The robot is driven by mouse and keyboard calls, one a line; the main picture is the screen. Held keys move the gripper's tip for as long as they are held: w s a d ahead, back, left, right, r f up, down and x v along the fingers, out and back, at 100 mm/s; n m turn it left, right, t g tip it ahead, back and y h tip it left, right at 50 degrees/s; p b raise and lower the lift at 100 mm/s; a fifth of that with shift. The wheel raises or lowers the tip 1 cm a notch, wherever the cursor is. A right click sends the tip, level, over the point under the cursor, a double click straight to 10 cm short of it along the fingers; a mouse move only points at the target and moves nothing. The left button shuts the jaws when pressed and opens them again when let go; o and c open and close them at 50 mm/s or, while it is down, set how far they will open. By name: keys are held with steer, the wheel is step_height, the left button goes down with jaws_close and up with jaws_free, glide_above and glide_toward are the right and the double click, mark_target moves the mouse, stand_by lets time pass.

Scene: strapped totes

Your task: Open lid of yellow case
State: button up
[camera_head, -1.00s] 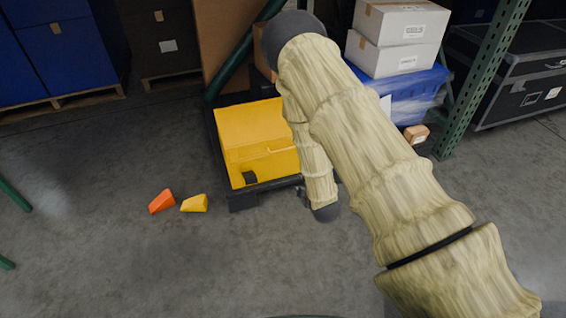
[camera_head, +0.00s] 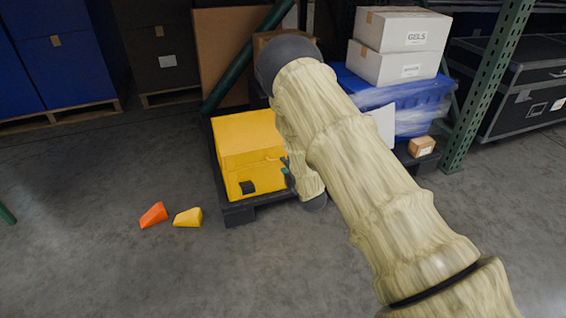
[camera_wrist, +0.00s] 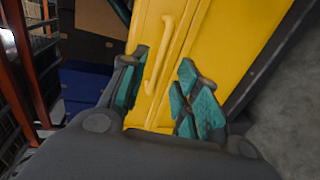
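The yellow case (camera_head: 245,135) sits on a black pallet (camera_head: 240,211) left of my arm in the head view. Its lid looks shut. My gripper (camera_head: 287,170) shows there only as small teal patches at the case's right edge, mostly hidden by my arm. In the wrist view, my gripper (camera_wrist: 164,78) is open with teal-padded fingers apart, over the yellow case (camera_wrist: 225,50). A yellow bar handle (camera_wrist: 166,50) on the case lies between and just beyond the fingers. I cannot tell whether a finger touches it.
A blue tote (camera_head: 415,95) with white boxes (camera_head: 400,35) on it stands right of my arm. Orange (camera_head: 153,215) and yellow (camera_head: 188,217) wedges lie on open floor.

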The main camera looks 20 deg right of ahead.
steer(key=shift+w+f+b, duration=0.2)
steer(key=shift+w+b, duration=0.15)
steer(key=shift+w, duration=0.7)
steer(key=shift+w+f+b, duration=0.25)
steer(key=shift+w+b, duration=0.1)
steer(key=shift+w, duration=0.65)
steer(key=shift+w+f+b, duration=0.2)
steer(key=shift+w+b, duration=0.15)
steer(key=shift+w, duration=0.7)
jaws_close()
